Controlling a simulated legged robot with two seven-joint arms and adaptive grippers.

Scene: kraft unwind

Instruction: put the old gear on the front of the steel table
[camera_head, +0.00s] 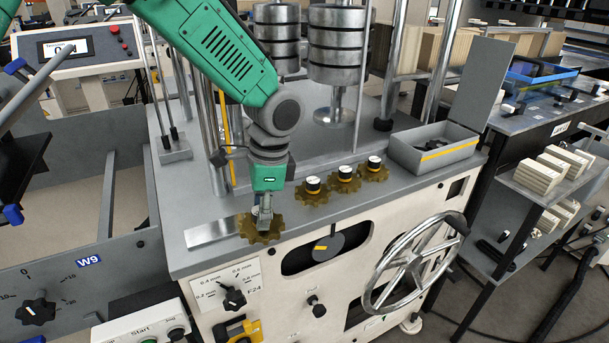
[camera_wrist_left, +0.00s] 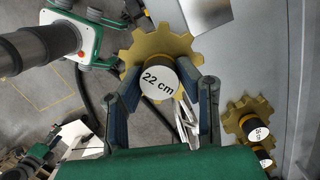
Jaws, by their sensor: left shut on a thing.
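My left gripper (camera_head: 264,217) is shut on the black hub of a brass-coloured gear (camera_head: 249,229) at the front edge of the steel table (camera_head: 300,228). In the left wrist view, my left gripper (camera_wrist_left: 162,112) has a finger on each side of the hub. The gear (camera_wrist_left: 137,50) has a white top reading "22 cm", and part of it shows beyond the table edge. I cannot tell whether it touches the table. Three similar gears stand in a row to the right, the nearest one (camera_head: 312,197) close by.
A bright flat plate (camera_head: 212,232) lies left of the held gear. An open grey bin (camera_head: 435,150) stands at the table's right end. Steel posts and stacked metal weights (camera_head: 336,45) rise behind. A handwheel (camera_head: 415,262) sticks out from the machine's front.

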